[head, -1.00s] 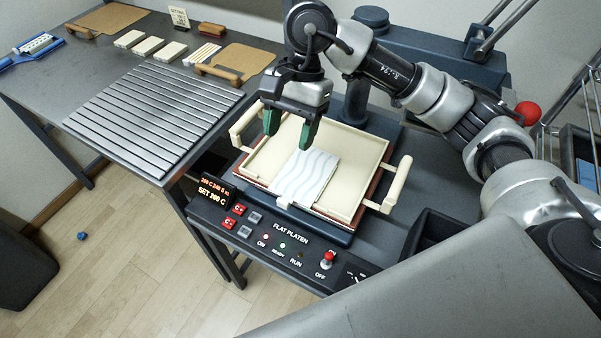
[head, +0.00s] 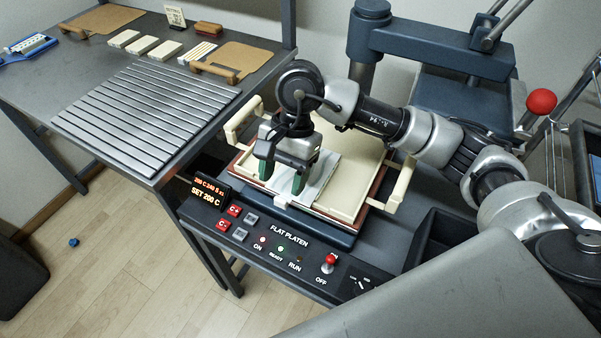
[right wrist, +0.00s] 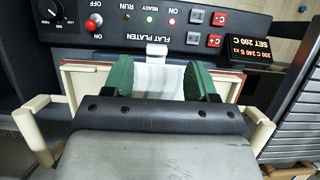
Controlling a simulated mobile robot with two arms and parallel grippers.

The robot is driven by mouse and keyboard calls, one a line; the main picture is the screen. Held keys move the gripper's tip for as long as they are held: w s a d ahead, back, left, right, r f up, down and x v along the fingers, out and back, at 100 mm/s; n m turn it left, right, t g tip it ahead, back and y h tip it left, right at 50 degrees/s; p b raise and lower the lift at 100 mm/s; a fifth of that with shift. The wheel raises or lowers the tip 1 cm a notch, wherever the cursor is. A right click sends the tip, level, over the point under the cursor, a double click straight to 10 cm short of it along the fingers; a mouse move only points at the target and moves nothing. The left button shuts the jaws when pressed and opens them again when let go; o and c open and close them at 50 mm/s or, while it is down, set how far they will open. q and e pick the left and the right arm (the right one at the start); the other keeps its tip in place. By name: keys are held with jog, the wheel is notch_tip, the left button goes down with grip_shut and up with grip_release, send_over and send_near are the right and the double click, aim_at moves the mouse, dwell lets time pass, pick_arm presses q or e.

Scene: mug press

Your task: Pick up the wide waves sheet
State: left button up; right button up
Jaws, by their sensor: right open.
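The wide waves sheet (head: 321,178) is a pale sheet with wavy lines. It lies in the cream tray (head: 362,172) on the flat platen press, and my right gripper covers part of it in the head view. My right gripper (head: 283,180) points down over the sheet's front part with its green fingers apart. In the right wrist view the gripper (right wrist: 158,76) has the pale sheet (right wrist: 160,85) showing between its two fingers. I cannot tell whether the fingers touch it. My left gripper is not in view.
The press panel (head: 290,245) with switches and a display is at the tray's front. Cream handles (head: 402,183) stick up at the tray's sides. A ribbed metal rack (head: 145,110) and brown boards (head: 225,60) lie on the left table. The press's upper arm (head: 430,45) stands behind.

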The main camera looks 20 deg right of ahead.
aim_at(281, 199)
jog(key=x, duration=0.4)
jog(key=shift+s+d+f, duration=0.1)
jog(key=shift+s, duration=0.05)
jog(key=c, duration=1)
